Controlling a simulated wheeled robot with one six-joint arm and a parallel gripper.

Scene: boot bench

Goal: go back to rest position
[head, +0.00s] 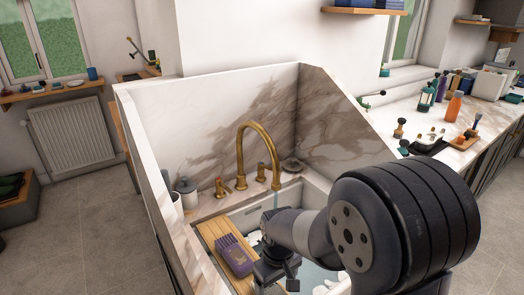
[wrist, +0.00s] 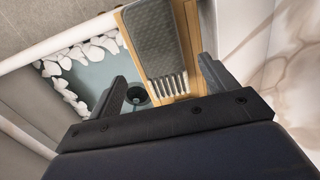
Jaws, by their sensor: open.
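My gripper (head: 277,272) is over the sink in the head view, beside a purple box-like item (head: 236,256) on a wooden board (head: 212,232). The wrist view shows its two fingers (wrist: 163,72) apart and empty. Beyond them lies a grey patterned item (wrist: 160,38) with pale ridges at its near end, on the board (wrist: 188,45). I cannot tell the gap between the fingers and this item. The arm reaches in from the right and hides part of the sink.
The sink (head: 312,190) has marble walls behind and at its sides. A brass tap (head: 243,150) arches over it. A grey jar (head: 187,192) stands at the left.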

